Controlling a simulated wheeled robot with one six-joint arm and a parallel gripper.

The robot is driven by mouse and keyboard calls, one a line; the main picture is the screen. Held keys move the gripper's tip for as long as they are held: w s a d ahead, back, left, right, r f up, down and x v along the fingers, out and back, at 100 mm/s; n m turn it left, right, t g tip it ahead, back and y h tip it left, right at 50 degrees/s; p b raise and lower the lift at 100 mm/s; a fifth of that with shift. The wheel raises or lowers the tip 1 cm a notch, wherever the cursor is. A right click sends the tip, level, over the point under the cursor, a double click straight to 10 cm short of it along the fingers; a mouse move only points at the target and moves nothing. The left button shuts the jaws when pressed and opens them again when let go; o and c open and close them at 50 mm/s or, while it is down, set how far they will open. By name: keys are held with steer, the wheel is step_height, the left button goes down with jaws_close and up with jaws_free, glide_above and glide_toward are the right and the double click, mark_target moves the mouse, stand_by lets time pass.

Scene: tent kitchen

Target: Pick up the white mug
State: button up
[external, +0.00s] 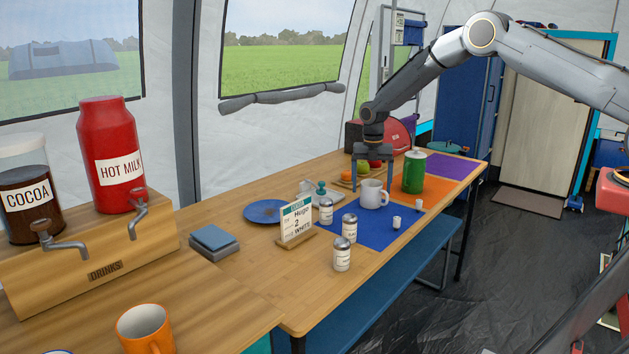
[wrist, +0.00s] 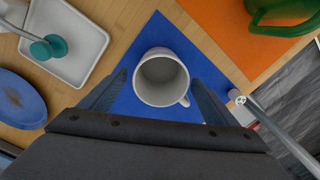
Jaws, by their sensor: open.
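The white mug (external: 373,194) stands upright on the blue mat (external: 378,233) on the wooden table. In the wrist view the white mug (wrist: 162,77) is seen from above, empty inside, with its handle toward the lower right. My gripper (external: 373,184) is open above and around the mug in the external view. In the wrist view my gripper (wrist: 160,90) has one finger on each side of the mug, with blue mat showing between fingers and mug. I cannot tell how far down the fingers reach.
A green jar (external: 413,173) stands on the orange mat behind the mug. A card stand (external: 296,222), a blue plate (external: 266,211) and a white tray (wrist: 75,40) lie to the left.

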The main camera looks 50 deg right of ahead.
steer(key=shift+f, duration=1.2)
steer(key=c, duration=1.2)
steer(key=shift+r, duration=0.1)
